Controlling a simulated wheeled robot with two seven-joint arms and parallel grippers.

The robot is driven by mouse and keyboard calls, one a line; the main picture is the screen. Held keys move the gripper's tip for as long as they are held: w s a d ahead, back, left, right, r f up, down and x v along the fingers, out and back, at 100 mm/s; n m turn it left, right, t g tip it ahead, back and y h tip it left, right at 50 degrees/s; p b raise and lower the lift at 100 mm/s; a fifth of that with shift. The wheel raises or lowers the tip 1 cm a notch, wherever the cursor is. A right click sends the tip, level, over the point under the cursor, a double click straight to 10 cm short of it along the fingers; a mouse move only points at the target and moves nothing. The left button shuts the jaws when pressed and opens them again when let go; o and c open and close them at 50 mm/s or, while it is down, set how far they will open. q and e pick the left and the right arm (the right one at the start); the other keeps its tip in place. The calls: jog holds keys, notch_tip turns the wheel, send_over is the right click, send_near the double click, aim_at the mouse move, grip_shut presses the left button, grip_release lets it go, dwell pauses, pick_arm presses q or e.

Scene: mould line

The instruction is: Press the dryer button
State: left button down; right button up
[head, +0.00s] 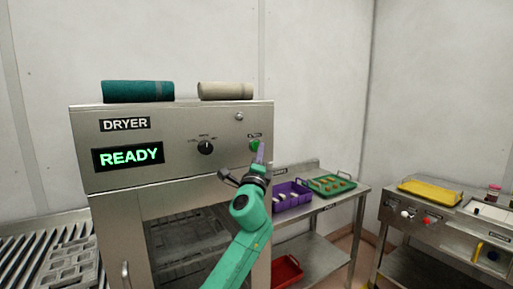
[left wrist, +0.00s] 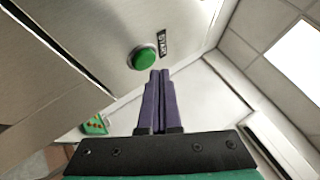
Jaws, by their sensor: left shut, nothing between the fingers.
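The dryer (head: 180,170) is a steel cabinet with a panel sign and a display reading READY. Its green round button (head: 254,145) sits at the right of the front panel, under a small label. In the left wrist view the green button (left wrist: 144,57) shows just beyond and left of my fingertips. My left gripper (head: 261,147) is shut and empty, its purple fingers raised in front of the panel close to the button. In the left wrist view the shut fingers (left wrist: 159,76) seem apart from the button. My right gripper is not in view.
A black knob (head: 205,147) is on the panel left of the button. Rolled cloths, one teal (head: 138,91) and one beige (head: 225,90), lie on top. Right of the dryer, a steel table holds a purple crate (head: 291,196) and a green tray (head: 331,186). A red bin (head: 286,271) sits below.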

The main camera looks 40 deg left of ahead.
pick_arm(q)
jog(key=shift+a, duration=0.1)
jog(key=shift+w+a, duration=0.15)
jog(key=shift+a, duration=0.15)
jog(key=shift+w+a, duration=0.1)
jog(key=shift+a, duration=0.3)
dwell(0.7)
jog(key=shift+d, duration=0.1)
jog(key=shift+s+d, duration=0.3)
jog(key=shift+d, duration=0.35)
jog(key=d, duration=0.2)
jog(key=s+d, duration=0.1)
jog(key=d, duration=0.2)
jog(key=shift+s+p, duration=0.2)
jog(key=shift+p, duration=0.2)
jog(key=shift+a+f, duration=0.1)
dwell(0.6)
